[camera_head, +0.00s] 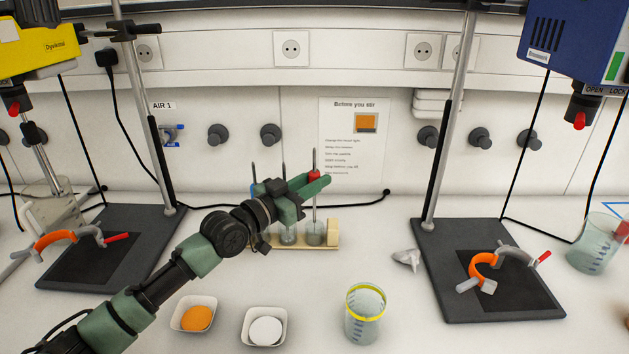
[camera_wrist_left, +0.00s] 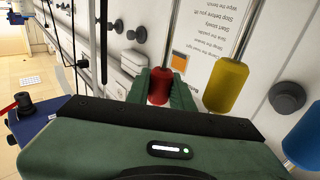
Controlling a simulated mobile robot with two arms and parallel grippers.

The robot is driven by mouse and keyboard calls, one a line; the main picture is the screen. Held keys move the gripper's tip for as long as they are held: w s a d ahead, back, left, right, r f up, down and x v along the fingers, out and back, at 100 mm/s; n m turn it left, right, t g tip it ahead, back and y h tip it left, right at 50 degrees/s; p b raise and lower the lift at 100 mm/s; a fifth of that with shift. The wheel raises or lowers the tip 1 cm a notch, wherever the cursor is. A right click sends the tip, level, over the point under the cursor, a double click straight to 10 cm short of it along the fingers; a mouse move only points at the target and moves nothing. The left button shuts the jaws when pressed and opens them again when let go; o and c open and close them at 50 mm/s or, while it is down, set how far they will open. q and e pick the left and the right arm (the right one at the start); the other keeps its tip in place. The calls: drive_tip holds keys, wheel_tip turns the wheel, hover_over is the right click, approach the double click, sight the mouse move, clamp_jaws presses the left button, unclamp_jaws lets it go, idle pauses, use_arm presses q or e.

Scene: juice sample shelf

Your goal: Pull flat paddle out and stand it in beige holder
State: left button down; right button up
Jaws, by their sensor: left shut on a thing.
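My left gripper (camera_head: 316,182) reaches in from the left, shut on the red sleeve (camera_head: 314,175) of a thin metal stirrer rod. The wrist view shows the red sleeve (camera_wrist_left: 159,86) between the green jaws. The rod is upright over the right part of the beige holder (camera_head: 333,240). Its lower end is at the holder, but I cannot tell whether it is a flat paddle or whether it rests there. Two other rods stand to its left, partly hidden by my gripper. Yellow (camera_wrist_left: 226,88) and blue (camera_wrist_left: 303,140) sleeves show in the wrist view. My right gripper is not in view.
Overhead stirrers on stands flank the holder, with a left base plate (camera_head: 85,275) and right base plate (camera_head: 450,300) carrying clamps. A yellow-rimmed beaker (camera_head: 364,318) and two small dishes, orange (camera_head: 197,317) and white (camera_head: 265,331), stand in front. A crumpled wipe (camera_head: 407,258) lies right.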

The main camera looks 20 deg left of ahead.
use_arm(q)
drive_tip(key=shift+f+b, duration=1.35)
drive_tip(key=shift+f, duration=0.1)
drive_tip(key=c, duration=1.1)
unclamp_jaws()
drive_tip(key=shift+c, duration=0.2)
drive_tip(key=b+v, duration=0.1)
drive_tip(key=v, duration=0.6)
drive_tip(key=shift+s+a, duration=0.2)
drive_tip(key=shift+s, duration=0.15)
